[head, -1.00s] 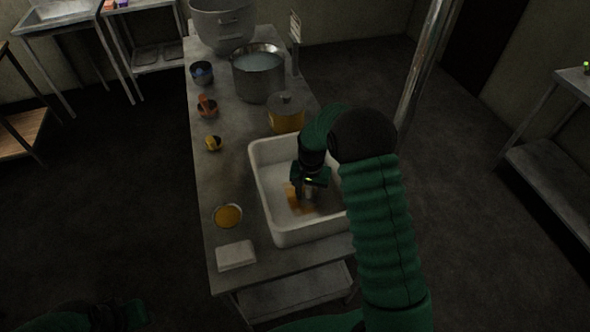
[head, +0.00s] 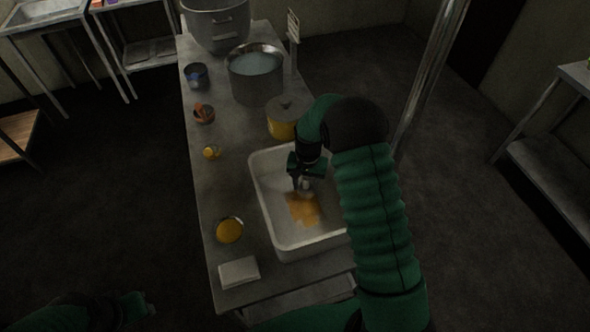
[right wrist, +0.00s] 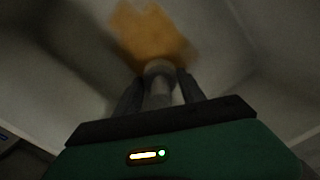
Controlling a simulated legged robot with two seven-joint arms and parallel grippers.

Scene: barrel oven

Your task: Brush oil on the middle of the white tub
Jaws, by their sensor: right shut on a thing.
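The white tub (head: 270,208) stands on the metal table, and an orange-yellow oil patch (head: 303,209) lies on the middle of its floor. My right gripper (head: 301,186) is inside the tub, just behind the patch, shut on a brush (right wrist: 159,82). In the right wrist view the brush's grey handle sits between the fingers and points at the blurred oil patch (right wrist: 150,35). Whether its tip touches the floor cannot be told. A small bowl of yellow-orange liquid (head: 229,230) stands left of the tub. My left gripper (head: 142,305) is at the lower left, away from the table; its jaws are unclear.
A pale folded cloth or block (head: 239,272) lies at the table's front. A yellow lidded pot (head: 282,122), a large pot of liquid (head: 256,78) and small bowls (head: 204,114) stand farther back. A metal pole (head: 430,75) rises right of the table.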

